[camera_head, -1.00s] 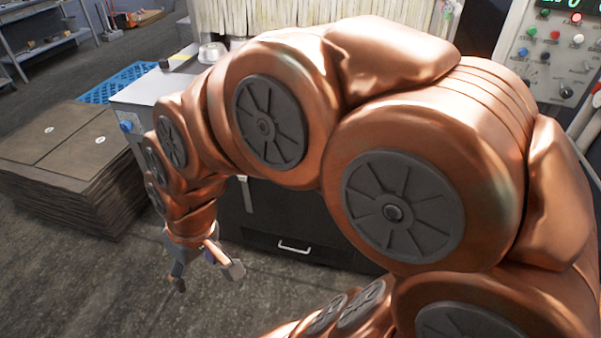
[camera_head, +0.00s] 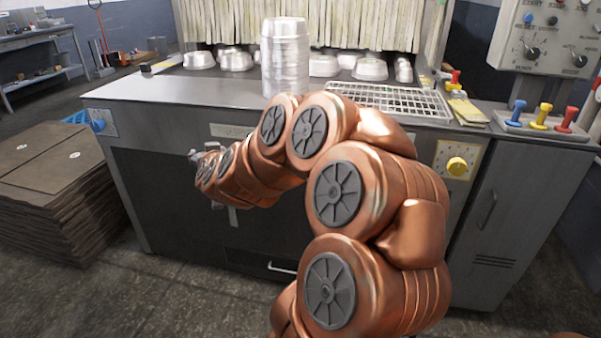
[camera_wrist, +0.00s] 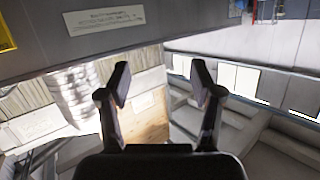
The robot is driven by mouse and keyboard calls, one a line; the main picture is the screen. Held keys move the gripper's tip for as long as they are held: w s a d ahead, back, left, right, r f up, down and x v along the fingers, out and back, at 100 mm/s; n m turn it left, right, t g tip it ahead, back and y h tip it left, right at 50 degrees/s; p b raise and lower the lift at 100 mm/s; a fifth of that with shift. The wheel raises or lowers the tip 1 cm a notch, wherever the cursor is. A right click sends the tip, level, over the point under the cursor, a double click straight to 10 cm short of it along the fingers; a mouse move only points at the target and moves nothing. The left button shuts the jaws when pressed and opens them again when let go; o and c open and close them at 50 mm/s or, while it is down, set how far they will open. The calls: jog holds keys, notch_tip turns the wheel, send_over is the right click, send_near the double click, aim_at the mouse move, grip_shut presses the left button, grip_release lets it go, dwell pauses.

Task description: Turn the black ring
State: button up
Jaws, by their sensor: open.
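I cannot make out a clear black ring in either view. Dark knobs (camera_head: 532,53) sit on the grey control panel (camera_head: 505,45) at upper right in the head view. My gripper (camera_head: 194,155) is at the end of my bent copper arm, in front of the machine's dark front and well left of that panel. The wrist view shows my gripper (camera_wrist: 160,84) open, with two dark fingers spread apart and nothing between them.
A tall stack of silver pans (camera_head: 285,60) stands on the machine top. A wire rack (camera_head: 390,101) lies to its right. A blue knob (camera_head: 98,125) and a yellow knob (camera_head: 457,166) stick out of the machine front. Stacked brown sheets (camera_head: 50,190) stand at left.

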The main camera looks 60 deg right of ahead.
jog(key=s+d+f+m+g+h+b, duration=0.35)
jog(key=s+d+f+h, duration=0.2)
jog(key=d, duration=0.45)
jog(key=s+d+f+m+g+h+b, duration=0.3)
jog(key=s+d+f+h+b, duration=0.15)
jog(key=s+d, duration=0.4)
jog(key=w+d+r+y+b, duration=0.1)
jog(key=w+d, duration=0.3)
jog(key=d, duration=0.4)
jog(key=shift+d+b, duration=0.15)
jog(key=shift+b, duration=0.3)
